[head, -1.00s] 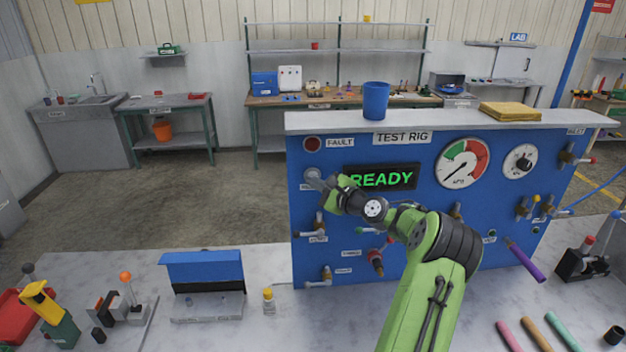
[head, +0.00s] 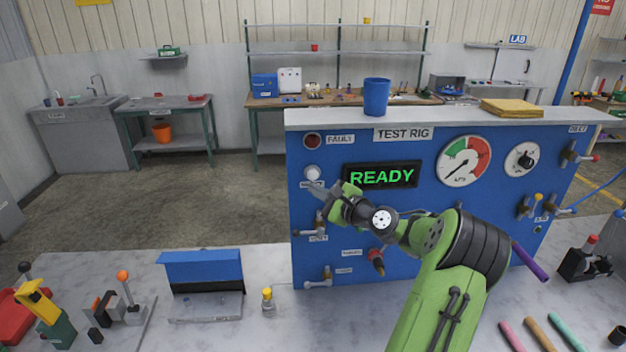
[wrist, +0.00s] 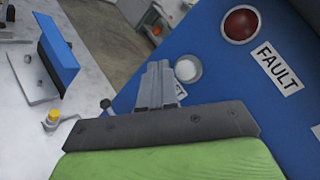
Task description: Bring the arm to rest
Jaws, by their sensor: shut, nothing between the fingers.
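My green arm reaches up from the bottom of the head view, in front of the blue test rig (head: 420,220). My gripper (head: 312,188) is at the rig's left side, just below a white round button (head: 312,172). In the wrist view my gripper (wrist: 160,72) has its grey fingers together with nothing between them, and the white button (wrist: 187,69) shows just right of the tips. I cannot tell the exact gap to the panel. The display (head: 381,177) reads READY in green. The arm covers part of the rig's lower front.
A blue cup (head: 376,97) and yellow folded cloths (head: 511,108) lie on the rig's top. A blue-lidded box (head: 203,268) and a small yellow-capped bottle (head: 267,298) stand left on the bench.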

